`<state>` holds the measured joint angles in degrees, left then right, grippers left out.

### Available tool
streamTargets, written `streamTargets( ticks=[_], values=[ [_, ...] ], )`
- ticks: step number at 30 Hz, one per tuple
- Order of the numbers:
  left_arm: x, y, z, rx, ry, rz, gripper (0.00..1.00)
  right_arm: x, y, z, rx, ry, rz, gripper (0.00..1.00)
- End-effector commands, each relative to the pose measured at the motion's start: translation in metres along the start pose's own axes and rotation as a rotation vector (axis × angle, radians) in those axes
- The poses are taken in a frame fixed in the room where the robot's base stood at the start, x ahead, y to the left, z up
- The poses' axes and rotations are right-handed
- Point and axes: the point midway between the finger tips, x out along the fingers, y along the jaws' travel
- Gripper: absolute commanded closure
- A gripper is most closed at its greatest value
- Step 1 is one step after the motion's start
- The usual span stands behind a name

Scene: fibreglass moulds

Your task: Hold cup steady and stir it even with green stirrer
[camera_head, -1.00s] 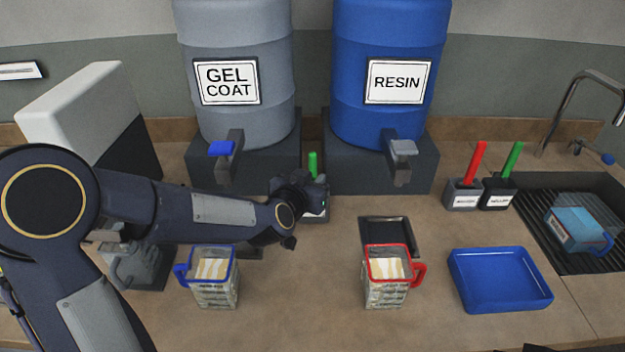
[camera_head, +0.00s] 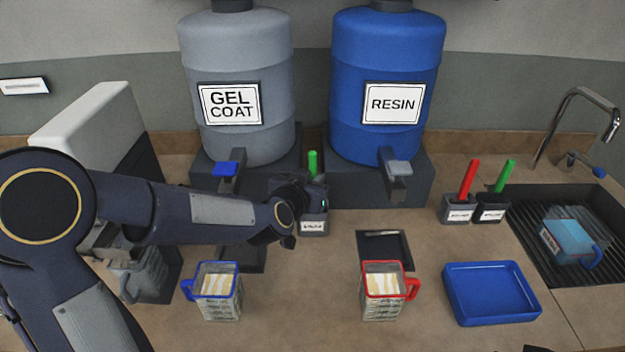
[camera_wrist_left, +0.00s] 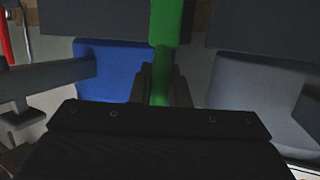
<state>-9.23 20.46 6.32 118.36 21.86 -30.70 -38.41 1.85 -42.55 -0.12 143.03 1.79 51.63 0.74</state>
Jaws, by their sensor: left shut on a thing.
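My left gripper (camera_head: 316,190) is shut on a green stirrer (camera_head: 312,162), whose shaft stands upright between the fingers in the left wrist view (camera_wrist_left: 160,75). It is over a small labelled holder (camera_head: 314,228) between the two drums. The stirrer's lower end is hidden, so I cannot tell whether it is clear of the holder. A blue-rimmed cup (camera_head: 222,303) and a red-rimmed cup (camera_head: 382,306) stand on the counter, both with streaky cream contents. A second green stirrer (camera_head: 505,176) stands in a holder at the right. My right gripper is not visible.
A grey gel coat drum (camera_head: 236,55) and a blue resin drum (camera_head: 388,55) stand behind. A red stirrer (camera_head: 467,180) is in a right holder. A blue tray (camera_head: 490,318) lies right of the red-rimmed cup. A blue container (camera_head: 570,240) lies in the sink.

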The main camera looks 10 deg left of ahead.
Motion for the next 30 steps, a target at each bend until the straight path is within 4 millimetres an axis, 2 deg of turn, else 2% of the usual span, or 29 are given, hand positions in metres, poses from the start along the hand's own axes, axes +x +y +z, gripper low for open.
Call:
streamTargets(
  ticks=[1,19,30],
  values=[
    [-0.003,0.000,-0.008,0.000,0.001,0.000,1.00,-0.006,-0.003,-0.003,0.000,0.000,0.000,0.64],
    [-0.017,0.000,-0.054,-0.001,0.000,0.000,1.00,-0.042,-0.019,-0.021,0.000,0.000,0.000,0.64],
    [-0.017,0.000,-0.056,0.000,0.000,0.000,1.00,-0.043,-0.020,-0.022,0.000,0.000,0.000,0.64]
  ],
)
